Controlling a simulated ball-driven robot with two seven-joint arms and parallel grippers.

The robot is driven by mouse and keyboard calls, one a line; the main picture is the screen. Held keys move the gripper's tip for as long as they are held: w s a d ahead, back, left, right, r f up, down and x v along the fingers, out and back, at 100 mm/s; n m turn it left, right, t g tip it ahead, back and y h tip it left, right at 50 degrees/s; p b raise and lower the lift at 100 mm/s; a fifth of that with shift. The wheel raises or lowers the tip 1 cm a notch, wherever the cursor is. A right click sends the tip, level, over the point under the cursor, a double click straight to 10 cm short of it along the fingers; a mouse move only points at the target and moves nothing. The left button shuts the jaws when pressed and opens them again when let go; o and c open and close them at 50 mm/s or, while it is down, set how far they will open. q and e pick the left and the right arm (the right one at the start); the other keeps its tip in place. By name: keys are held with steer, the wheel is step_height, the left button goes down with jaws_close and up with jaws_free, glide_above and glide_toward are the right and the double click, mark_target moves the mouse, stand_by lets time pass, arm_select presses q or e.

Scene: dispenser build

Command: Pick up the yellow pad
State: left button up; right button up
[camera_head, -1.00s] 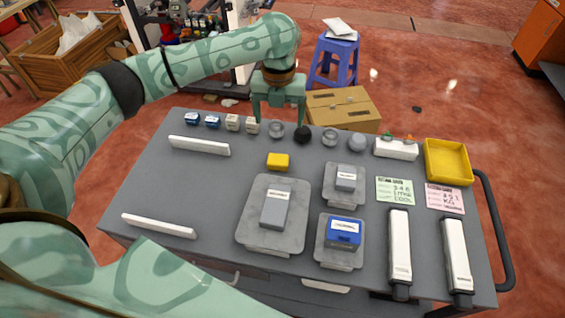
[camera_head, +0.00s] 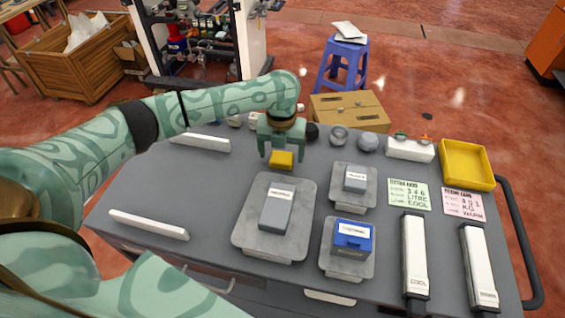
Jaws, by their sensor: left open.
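The yellow pad (camera_head: 281,161) is a small yellow block on the grey table top, behind the large grey plate. My left gripper (camera_head: 281,157) points down from above, with its fingers around or just over the pad. The jaws are open, and I cannot tell whether either finger touches the pad. My right gripper is not in view.
Grey plates (camera_head: 245,237) with grey and blue blocks stand in front of the pad. A yellow tray (camera_head: 489,184), green and pink notes and two white bars are at the right. Several small items line the back edge, partly hidden by my arm.

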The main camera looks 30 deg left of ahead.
mark_target(284, 157)
arm_select(q)
steer(key=shift+f, duration=0.6)
steer(key=shift+r, duration=0.15)
steer(key=c, duration=0.9)
steer(key=shift+c, duration=0.8)
steer(key=shift+r, duration=0.3)
steer(key=r+p, duration=0.1)
steer(key=r, duration=0.1)
steer(key=r+p, duration=0.1)
steer(key=r, duration=0.1)
steer(key=shift+d, duration=0.4)
steer(key=s+d+r+p, duration=0.2)
steer(key=d+r+p, duration=0.3)
steer(key=d, duration=0.8)
step_height(284, 157, up, 3)
steer(key=shift+s+r, duration=0.15)
steer(key=shift+r, duration=0.05)
